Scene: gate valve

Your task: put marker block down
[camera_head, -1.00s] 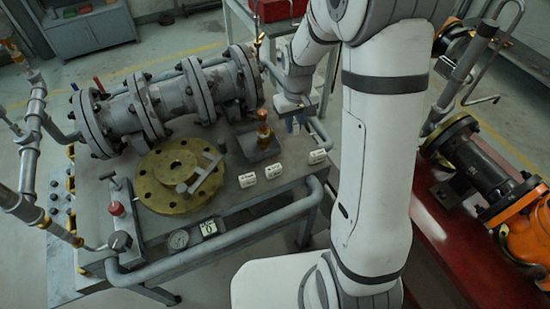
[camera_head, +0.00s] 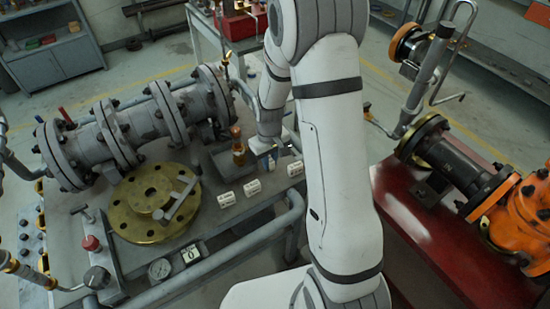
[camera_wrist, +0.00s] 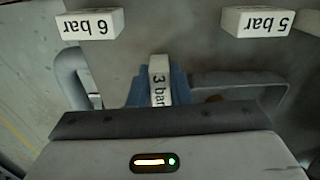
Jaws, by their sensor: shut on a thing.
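My gripper (camera_wrist: 158,90) is shut on a white marker block (camera_wrist: 160,82) reading "3 bar", with a blue finger on each side of it. In the head view my gripper (camera_head: 267,163) points down over the bench, just behind the gap in the row of white blocks. The held block cannot be made out there. A block reading "6 bar" (camera_wrist: 90,24) and one reading "5 bar" (camera_wrist: 257,21) lie on either side in the wrist view, apart from the held block. I cannot tell whether the held block touches the bench.
In the head view, white blocks stand at the front edge (camera_head: 226,199), (camera_head: 252,187) and right (camera_head: 295,168). An amber-topped fitting (camera_head: 238,147) stands close left of my gripper. A brass flange (camera_head: 153,203) and grey valve body (camera_head: 130,130) fill the left. A handrail (camera_head: 245,237) runs along the front.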

